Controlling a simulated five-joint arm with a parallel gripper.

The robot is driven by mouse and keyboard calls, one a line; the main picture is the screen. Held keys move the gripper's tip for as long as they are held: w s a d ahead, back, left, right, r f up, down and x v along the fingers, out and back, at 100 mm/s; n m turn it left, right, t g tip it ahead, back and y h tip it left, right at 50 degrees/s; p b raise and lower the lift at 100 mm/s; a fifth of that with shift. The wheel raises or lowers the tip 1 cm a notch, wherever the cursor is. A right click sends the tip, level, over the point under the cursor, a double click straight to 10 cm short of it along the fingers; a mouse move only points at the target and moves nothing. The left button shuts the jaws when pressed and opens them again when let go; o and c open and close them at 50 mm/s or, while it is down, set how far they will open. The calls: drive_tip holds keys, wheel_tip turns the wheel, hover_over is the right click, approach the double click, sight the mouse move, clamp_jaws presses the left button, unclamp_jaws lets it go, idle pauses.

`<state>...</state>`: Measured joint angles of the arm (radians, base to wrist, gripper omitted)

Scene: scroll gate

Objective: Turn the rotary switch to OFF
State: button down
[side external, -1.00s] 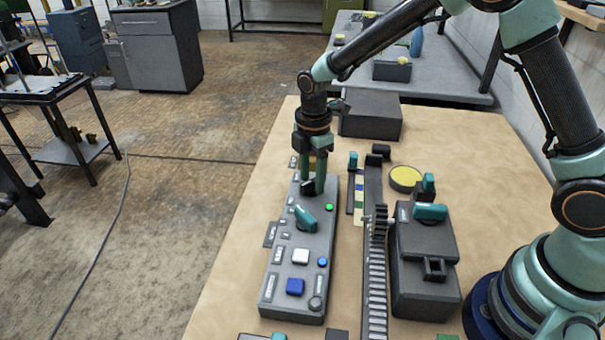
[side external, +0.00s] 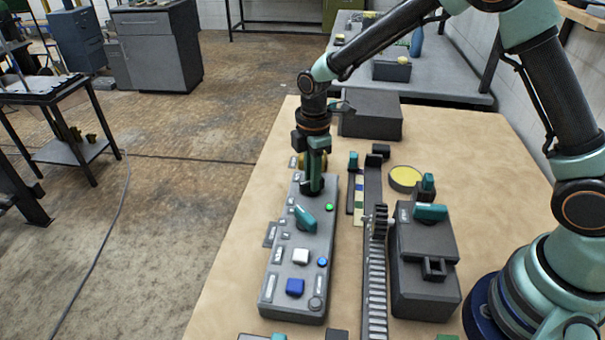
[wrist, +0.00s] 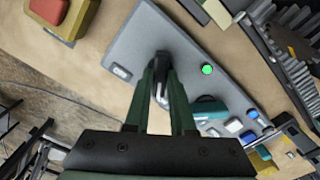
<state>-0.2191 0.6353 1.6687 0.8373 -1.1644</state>
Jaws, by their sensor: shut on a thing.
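The rotary switch is a black knob (wrist: 162,66) at the far end of the long grey control panel (side external: 316,238). In the wrist view it sits between my fingertips, which partly cover it. My gripper (side external: 313,190) points straight down at the panel and is shut on this knob; its green fingers also fill the middle of the wrist view (wrist: 160,78). In the side view the fingers hide most of the knob, and I cannot read its position marks. A lit green lamp (side external: 329,207) is just beside it, also in the wrist view (wrist: 207,69).
A teal handle (side external: 306,218), a white button (side external: 300,256) and a blue button (side external: 295,287) sit nearer on the panel. A toothed rail (side external: 375,275) and a dark box (side external: 425,280) stand to the right. A red-topped yellow box (wrist: 65,18) is beyond the panel's end.

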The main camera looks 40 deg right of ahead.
drive_tip(key=m, duration=1.1)
drive_tip(key=shift+m, duration=2.3)
drive_tip(key=c, duration=0.8)
unclamp_jaws()
drive_tip(key=shift+o, duration=0.2)
